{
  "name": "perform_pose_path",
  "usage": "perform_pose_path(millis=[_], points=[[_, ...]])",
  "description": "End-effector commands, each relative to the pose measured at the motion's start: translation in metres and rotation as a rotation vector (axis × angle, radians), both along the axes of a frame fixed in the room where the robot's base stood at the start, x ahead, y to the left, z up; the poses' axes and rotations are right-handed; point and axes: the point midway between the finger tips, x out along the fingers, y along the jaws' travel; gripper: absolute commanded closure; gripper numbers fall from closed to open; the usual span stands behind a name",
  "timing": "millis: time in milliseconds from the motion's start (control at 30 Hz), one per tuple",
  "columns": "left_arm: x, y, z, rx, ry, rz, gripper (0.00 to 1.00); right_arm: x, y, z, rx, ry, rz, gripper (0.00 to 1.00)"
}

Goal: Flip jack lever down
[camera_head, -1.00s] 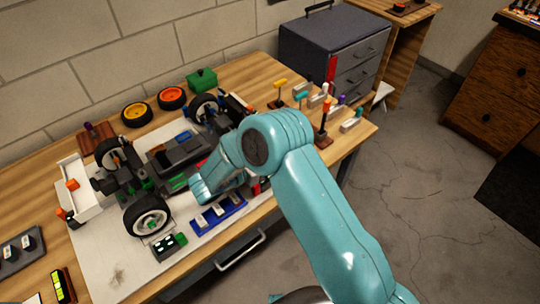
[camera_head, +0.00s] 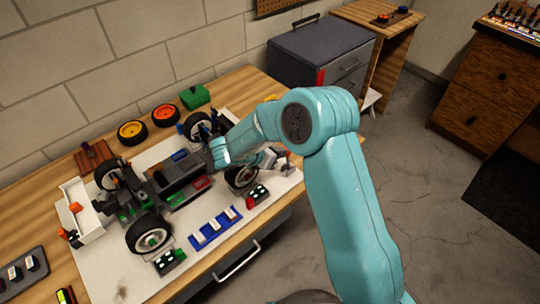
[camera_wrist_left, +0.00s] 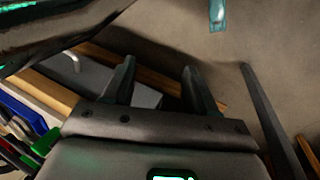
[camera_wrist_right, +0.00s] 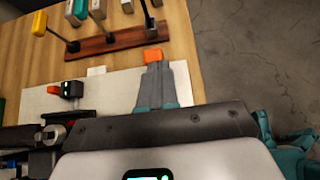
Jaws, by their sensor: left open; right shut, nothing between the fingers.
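My right gripper (camera_head: 273,158) is shut and empty, over the right end of the mat near the racecar's front wheel. In the right wrist view its fingers (camera_wrist_right: 154,82) meet, and a small orange piece (camera_wrist_right: 153,56) shows right at their tips. I cannot tell whether it touches them or is the jack lever. The racecar (camera_head: 178,172) stands on the mat; part of its front is hidden by my right arm. My left gripper (camera_wrist_left: 160,85) is open and empty, with floor and the table's edge beyond it. It is outside the head view.
A pale mat (camera_head: 120,285) covers part of the wooden table. A blue tray (camera_head: 214,230) and small black blocks with lights (camera_head: 166,263) lie near the front edge. Loose wheels (camera_head: 164,115) and a green box (camera_head: 195,96) stand behind. A brown tool rack (camera_wrist_right: 118,42) lies beyond my right gripper.

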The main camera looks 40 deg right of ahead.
Motion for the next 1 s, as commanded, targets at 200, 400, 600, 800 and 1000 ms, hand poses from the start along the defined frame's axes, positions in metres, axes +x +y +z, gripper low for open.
perform_pose_path(millis=[200,400,600,800,1000], points=[[0.0,0.0,0.03,0.0,0.0,0.0,0.43,0.002,-0.031,0.017,0.204,0.011,-0.008,1.0],[0.0,0.0,0.041,0.0,0.0,0.0,0.43,0.004,-0.056,0.015,0.364,0.025,-0.004,1.0],[0.0,0.0,0.039,0.0,0.0,0.0,0.43,0.006,-0.081,0.01,0.358,0.026,-0.002,1.0],[0.0,0.0,0.033,0.0,0.0,0.0,0.43,0.008,-0.101,0.004,0.357,0.026,-0.002,1.0],[0.0,0.0,0.029,0.0,0.0,0.0,0.43,0.009,-0.114,0.0,0.356,0.028,-0.002,1.0]])
